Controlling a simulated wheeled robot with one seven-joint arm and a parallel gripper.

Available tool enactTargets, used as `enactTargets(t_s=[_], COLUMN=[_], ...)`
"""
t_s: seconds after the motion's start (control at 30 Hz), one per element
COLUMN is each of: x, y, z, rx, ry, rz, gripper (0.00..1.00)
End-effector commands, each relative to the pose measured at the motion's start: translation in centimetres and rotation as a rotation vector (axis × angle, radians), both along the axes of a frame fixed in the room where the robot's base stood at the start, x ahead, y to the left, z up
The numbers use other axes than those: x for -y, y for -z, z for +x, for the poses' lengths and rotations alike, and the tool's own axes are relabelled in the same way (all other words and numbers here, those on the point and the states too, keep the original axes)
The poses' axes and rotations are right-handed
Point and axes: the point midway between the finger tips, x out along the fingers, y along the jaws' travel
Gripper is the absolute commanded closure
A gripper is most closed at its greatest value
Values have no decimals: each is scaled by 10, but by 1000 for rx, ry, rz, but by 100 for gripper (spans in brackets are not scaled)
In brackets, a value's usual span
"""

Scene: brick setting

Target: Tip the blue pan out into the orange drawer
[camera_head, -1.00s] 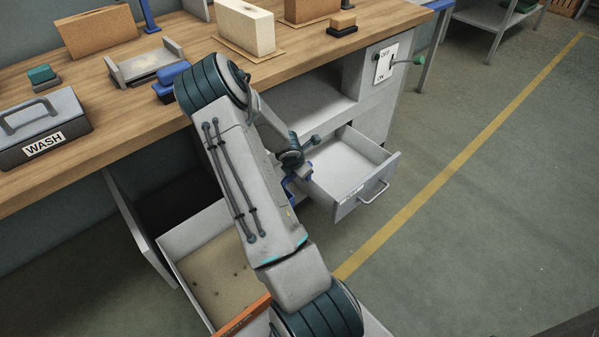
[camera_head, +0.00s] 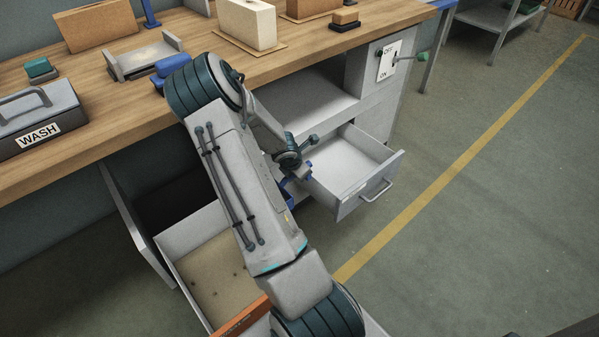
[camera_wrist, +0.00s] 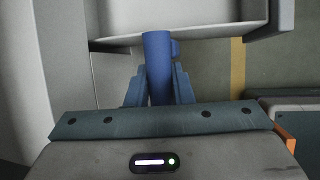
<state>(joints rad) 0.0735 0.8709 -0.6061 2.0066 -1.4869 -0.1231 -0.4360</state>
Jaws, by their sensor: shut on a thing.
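My gripper (camera_wrist: 158,88) is shut on a blue cylinder, seemingly the handle of the blue pan (camera_wrist: 156,50). In the head view a little blue of the pan (camera_head: 287,196) shows beside my arm; most of it is hidden, so its tilt and contents cannot be told. The orange drawer (camera_head: 244,317) stands open at lower left, with pale walls, an orange front and a beige floor with several small dark spots. My arm covers its right part. My gripper is up and to the right of that drawer, near the open white drawer.
The open white drawer (camera_head: 359,198) looks empty and stands close to my gripper. Above is the wooden bench (camera_head: 95,85) with a WASH box (camera_head: 40,125), a blue-topped block (camera_head: 172,67) and other blocks. An open grey door (camera_head: 135,225) stands left of the orange drawer. Floor on the right is clear.

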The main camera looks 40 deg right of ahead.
Motion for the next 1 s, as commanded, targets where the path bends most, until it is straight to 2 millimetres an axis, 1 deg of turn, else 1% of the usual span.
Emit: enactTargets(t_s=[1.0], x=[-9], y=[11], z=[0], rx=[2], ry=[-1], rz=[-45], gripper=[100])
